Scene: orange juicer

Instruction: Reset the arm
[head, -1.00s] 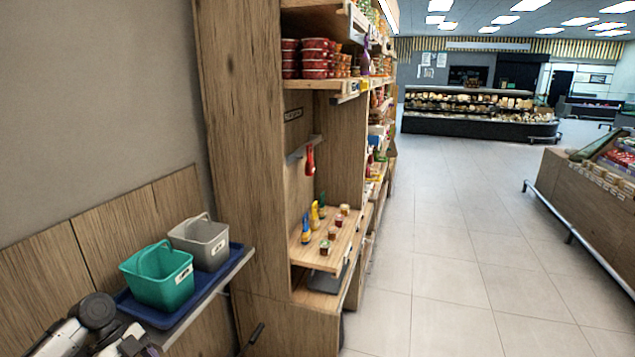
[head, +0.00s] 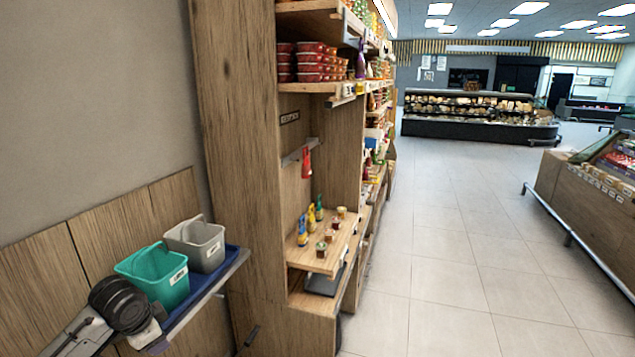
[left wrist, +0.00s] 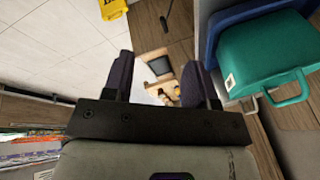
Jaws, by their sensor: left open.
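My left arm comes in at the lower left of the head view, beside the teal basket (head: 156,277). In the left wrist view my left gripper (left wrist: 158,80) is open, with its two dark fingers apart and nothing between them. The teal basket also shows in the left wrist view (left wrist: 262,55), to the right of the fingers and apart from them. My right gripper is not in view.
A grey basket (head: 196,246) stands behind the teal one on a blue tray (head: 232,256) on a wall ledge. A wooden shelf unit (head: 240,150) holds small jars and bottles. The tiled aisle (head: 440,260) to the right is clear. A yellow object (left wrist: 112,9) stands on the floor.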

